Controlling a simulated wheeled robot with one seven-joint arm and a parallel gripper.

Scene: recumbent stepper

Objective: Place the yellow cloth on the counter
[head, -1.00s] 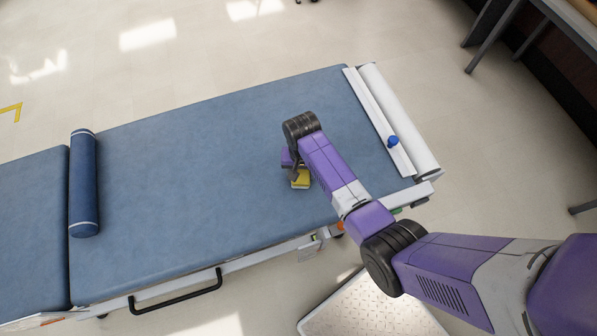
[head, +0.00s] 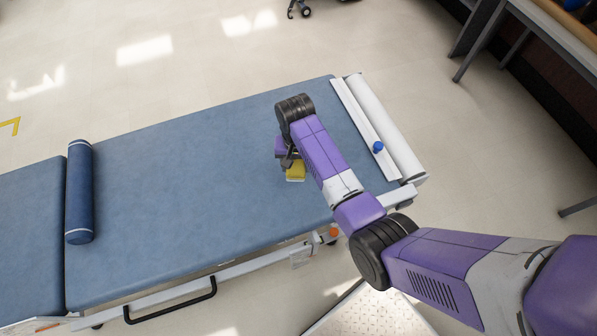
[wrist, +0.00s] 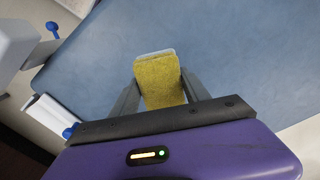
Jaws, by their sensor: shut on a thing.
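The yellow cloth (wrist: 160,82) is a small folded yellow block with a pale far edge, held between the two fingers of my gripper (wrist: 161,88) in the wrist view. In the head view the cloth (head: 295,172) shows just below my gripper (head: 291,160), over the blue padded table top (head: 190,180). My gripper is shut on the cloth. I cannot tell how far the cloth is above the padding. My own arm hides part of the table's right end. No counter is clearly identifiable; a grey-topped table (head: 560,33) stands at the upper right.
A dark blue bolster (head: 80,192) lies across the padded table at left. A white paper roll (head: 385,128) and a blue knob (head: 378,147) are at its right end. Open floor (head: 455,140) lies between the padded table and the grey-topped table.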

